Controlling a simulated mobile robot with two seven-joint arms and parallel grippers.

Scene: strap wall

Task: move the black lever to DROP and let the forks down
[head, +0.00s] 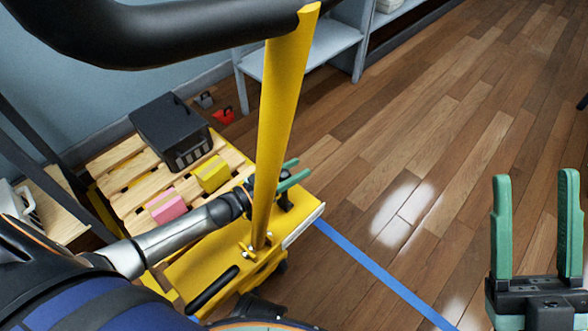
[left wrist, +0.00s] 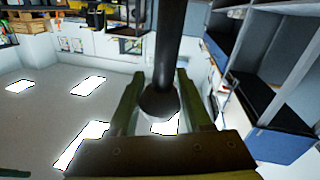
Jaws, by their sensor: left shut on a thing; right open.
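The yellow pallet jack (head: 190,275) stands with its yellow pole (head: 280,110) rising to a black handle loop (head: 150,40) close to the head camera. My left gripper (head: 292,175) is partly hidden behind the pole, low on it. In the left wrist view, a black lever (left wrist: 164,50) with a rounded end lies between its fingers (left wrist: 158,95), and the gripper is shut on it. In the head view the lever is largely hidden by gripper and pole. No DROP marking can be read. My right gripper (head: 537,225) is open and empty at the right.
A wooden pallet (head: 120,180) carries a black crate (head: 170,125), a yellow block (head: 212,174) and a pink block (head: 167,205). A red weight-like object (head: 223,116) sits behind it. A grey shelf (head: 310,55) stands at the back. Blue tape (head: 375,270) crosses the open wooden floor at right.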

